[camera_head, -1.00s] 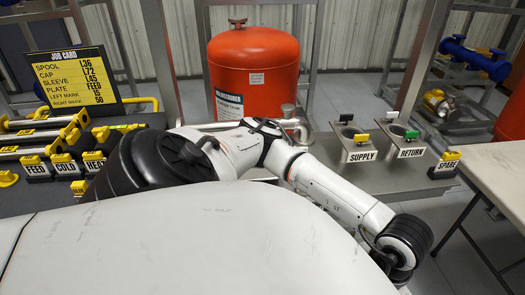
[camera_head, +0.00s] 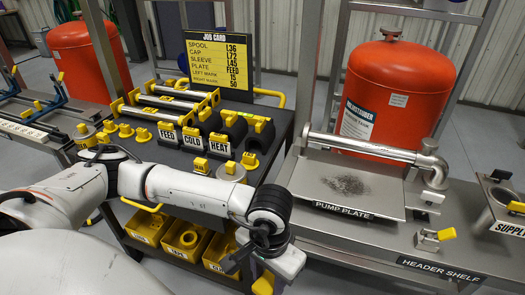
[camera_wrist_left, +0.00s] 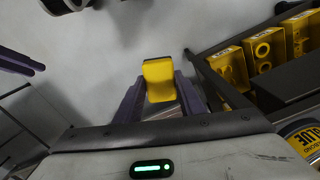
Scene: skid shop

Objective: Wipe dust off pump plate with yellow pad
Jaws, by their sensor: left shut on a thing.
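The pump plate (camera_head: 375,201) is a flat grey metal plate on the shelf right of centre in the head view. A dark patch of dust (camera_head: 346,184) lies on its upper face. My left gripper (camera_head: 265,278) is low in the head view, left of and in front of the plate, and apart from it. In the left wrist view my left gripper (camera_wrist_left: 160,98) is shut on the yellow pad (camera_wrist_left: 158,74), which sticks out between the fingers above the floor. The pad also shows in the head view (camera_head: 263,285).
A black cart (camera_head: 285,128) with FEED, COLD and HEAT blocks stands left of the plate. Yellow bins (camera_head: 185,238) sit below it. A metal pipe (camera_head: 365,147) runs behind the plate. A red tank (camera_head: 395,95) is behind.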

